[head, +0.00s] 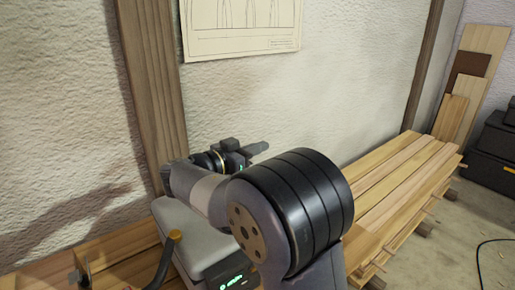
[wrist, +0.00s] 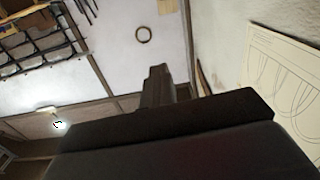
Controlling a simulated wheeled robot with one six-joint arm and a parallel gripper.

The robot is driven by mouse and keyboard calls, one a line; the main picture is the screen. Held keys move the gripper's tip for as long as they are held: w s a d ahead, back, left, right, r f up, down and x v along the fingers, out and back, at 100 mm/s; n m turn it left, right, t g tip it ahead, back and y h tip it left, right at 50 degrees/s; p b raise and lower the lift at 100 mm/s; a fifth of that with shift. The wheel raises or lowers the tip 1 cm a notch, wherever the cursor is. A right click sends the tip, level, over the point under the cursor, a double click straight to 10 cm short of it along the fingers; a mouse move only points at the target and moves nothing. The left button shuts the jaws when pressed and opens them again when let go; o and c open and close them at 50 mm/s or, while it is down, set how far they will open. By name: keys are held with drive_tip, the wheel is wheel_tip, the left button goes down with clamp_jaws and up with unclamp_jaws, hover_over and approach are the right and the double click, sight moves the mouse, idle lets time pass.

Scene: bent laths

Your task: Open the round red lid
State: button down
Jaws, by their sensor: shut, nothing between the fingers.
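No round red lid shows in either view. My gripper (head: 258,148) is raised in front of the pale wall in the head view, with its fingers pointing right. It is shut and empty. In the wrist view my gripper's fingers (wrist: 160,80) stand together past the dark wrist body, which hides the lower part of that picture. Nothing is near or touching the fingertips there. My arm hides much of the middle of the head view.
Long boards (head: 405,185) lie stacked along the wall at right. Leaning planks (head: 470,85) and dark cases (head: 493,150) stand behind them. A wooden post (head: 155,80) and a drawing (head: 240,25) are on the wall.

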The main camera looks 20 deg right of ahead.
drive_tip(key=c, duration=2.2)
unclamp_jaws()
drive_tip(key=c, duration=1.5)
unclamp_jaws()
drive_tip(key=b+v, duration=0.2)
drive_tip(key=v, duration=0.9)
drive_tip(key=shift+d, duration=0.1)
drive_tip(key=shift+c, duration=0.5)
